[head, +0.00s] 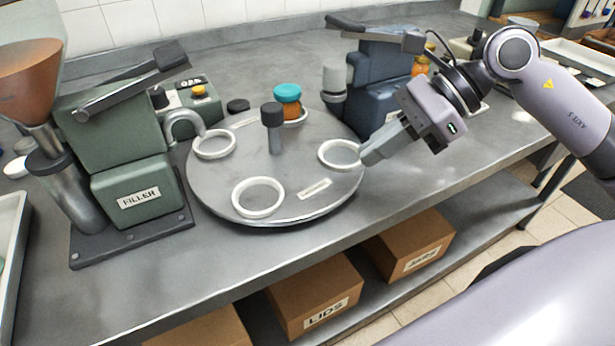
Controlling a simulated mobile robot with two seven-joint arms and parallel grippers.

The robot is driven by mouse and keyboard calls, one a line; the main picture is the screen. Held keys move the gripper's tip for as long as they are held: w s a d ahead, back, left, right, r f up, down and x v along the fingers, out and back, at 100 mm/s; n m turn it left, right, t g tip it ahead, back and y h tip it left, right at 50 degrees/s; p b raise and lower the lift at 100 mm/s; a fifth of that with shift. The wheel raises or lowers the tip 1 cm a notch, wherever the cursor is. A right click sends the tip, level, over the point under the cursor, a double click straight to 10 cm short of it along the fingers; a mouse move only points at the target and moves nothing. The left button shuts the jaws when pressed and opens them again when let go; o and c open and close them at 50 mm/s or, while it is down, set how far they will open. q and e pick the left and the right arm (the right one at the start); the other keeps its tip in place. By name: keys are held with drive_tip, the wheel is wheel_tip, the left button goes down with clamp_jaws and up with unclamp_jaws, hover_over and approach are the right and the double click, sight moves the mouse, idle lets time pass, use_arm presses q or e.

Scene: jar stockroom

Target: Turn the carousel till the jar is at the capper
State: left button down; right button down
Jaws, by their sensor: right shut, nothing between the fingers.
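The carousel (225,188) is a round grey disc with several white ring seats and a dark-topped post (271,130) at its centre. The jar (288,102), orange with a teal lid, stands upright in the ring seat at the back of the disc. My left gripper is not in view.
The green filler (130,190) stands left of the carousel, its curved spout reaching the left ring seat. A control box with a yellow button (199,91) is behind. Another orange jar (420,66) is beyond the capper. Boxes of lids (312,290) and jars (410,245) sit below.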

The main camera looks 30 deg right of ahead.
drive_tip(key=p, duration=0.1)
approach(284, 198)
drive_tip(key=f, duration=0.3)
drive_tip(key=shift+s+a, duration=0.15)
drive_tip(key=shift+s, duration=0.15)
drive_tip(key=a, duration=0.1)
drive_tip(key=w+a+p, duration=0.1)
drive_tip(key=a, duration=0.1)
drive_tip(key=shift+f, duration=0.15)
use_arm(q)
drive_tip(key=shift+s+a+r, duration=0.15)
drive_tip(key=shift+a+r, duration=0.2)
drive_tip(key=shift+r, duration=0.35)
use_arm(e)
drive_tip(key=shift+w+a+f, duration=0.1)
drive_tip(key=shift+w+a, duration=0.15)
drive_tip(key=shift+a, duration=0.3)
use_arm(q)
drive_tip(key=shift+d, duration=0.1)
use_arm(e)
drive_tip(key=shift+a, duration=0.15)
